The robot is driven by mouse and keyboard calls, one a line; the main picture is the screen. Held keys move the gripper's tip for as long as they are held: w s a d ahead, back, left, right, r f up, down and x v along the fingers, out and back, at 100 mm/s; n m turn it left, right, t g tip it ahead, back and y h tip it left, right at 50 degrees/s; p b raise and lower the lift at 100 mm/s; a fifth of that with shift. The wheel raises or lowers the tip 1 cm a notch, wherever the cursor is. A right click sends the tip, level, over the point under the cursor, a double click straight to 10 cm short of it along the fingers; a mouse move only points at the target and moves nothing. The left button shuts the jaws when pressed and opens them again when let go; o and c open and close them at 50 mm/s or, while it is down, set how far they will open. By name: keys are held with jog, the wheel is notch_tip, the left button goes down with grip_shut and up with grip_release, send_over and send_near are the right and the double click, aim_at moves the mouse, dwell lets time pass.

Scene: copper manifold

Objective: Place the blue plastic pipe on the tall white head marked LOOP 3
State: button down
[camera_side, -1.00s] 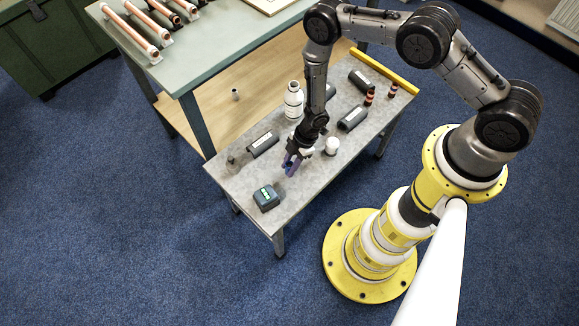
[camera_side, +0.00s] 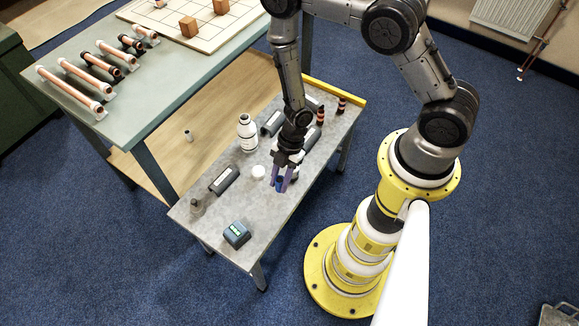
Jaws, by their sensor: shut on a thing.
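A short white round piece (camera_side: 258,172) stands just left of my gripper. Another white piece (camera_side: 296,173) shows partly behind the fingers. No LOOP 3 marking is readable, so I cannot tell which white piece is that head.
A dark box (camera_side: 237,235) is near the front left. Copper pipes (camera_side: 70,88) lie on the green table.

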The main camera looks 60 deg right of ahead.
jog(key=s+d+r+m+t, duration=0.1)
jog(key=s+d+r+m, duration=0.3)
jog(key=s+d+r, duration=0.45)
jog(key=w+d+f, duration=0.1)
jog(key=w+f, duration=0.2)
jog(key=w+d+f, duration=0.1)
jog(key=w+f, duration=0.2)
jog(key=w, duration=0.1)
jog(key=w+d+f, duration=0.1)
jog(key=w+f, duration=0.2)
jog(key=shift+w+d+f, duration=0.15)
jog(key=shift+w+f, duration=0.1)
jog(key=shift+w, duration=0.05)
jog(key=shift+w+f+t, duration=0.3)
jog(key=shift+w+f, duration=0.25)
jog(key=shift+f, duration=1.55)
jog(key=c, duration=0.6)
grip_release()
jog(key=shift+f, duration=0.15)
